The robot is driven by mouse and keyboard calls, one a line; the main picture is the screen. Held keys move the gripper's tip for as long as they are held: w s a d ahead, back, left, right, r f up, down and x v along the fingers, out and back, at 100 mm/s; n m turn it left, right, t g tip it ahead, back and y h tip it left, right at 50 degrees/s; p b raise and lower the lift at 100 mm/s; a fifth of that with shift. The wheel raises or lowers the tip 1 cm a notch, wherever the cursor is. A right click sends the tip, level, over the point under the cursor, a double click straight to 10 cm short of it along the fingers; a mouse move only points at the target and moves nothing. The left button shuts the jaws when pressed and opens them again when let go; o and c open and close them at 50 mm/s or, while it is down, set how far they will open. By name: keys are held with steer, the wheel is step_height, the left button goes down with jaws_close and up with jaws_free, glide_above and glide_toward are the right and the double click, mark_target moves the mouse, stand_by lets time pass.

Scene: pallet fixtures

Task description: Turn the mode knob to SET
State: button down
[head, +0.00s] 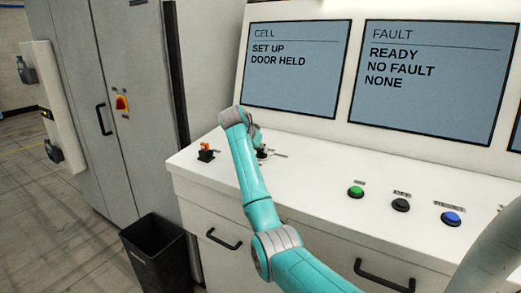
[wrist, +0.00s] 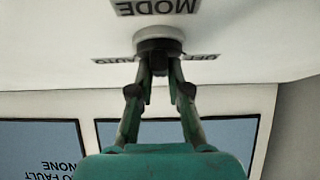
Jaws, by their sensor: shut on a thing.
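The mode knob (wrist: 158,45) is a dark round knob on a pale base on the white console top, below the upside-down MODE label (wrist: 155,7) in the wrist view. An AUTO label (wrist: 112,59) and a partly hidden label that looks like SET (wrist: 200,57) lie on either side. My gripper (wrist: 159,64) has its two fingers closed on the knob. I cannot tell where the knob points. In the head view my arm partly hides the knob (head: 263,154). The left screen (head: 297,68) reads CELL, SET UP, DOOR HELD.
The right screen (head: 433,75) reads FAULT, READY, NO FAULT, NONE. An orange-topped switch (head: 205,151) stands left of my gripper. Green (head: 356,191), black (head: 401,204) and blue (head: 451,217) buttons lie to the right. A black bin (head: 157,257) stands on the floor by a grey cabinet (head: 130,90).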

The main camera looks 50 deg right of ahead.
steer(key=c, duration=1.1)
jaws_free()
steer(key=v, duration=1.2)
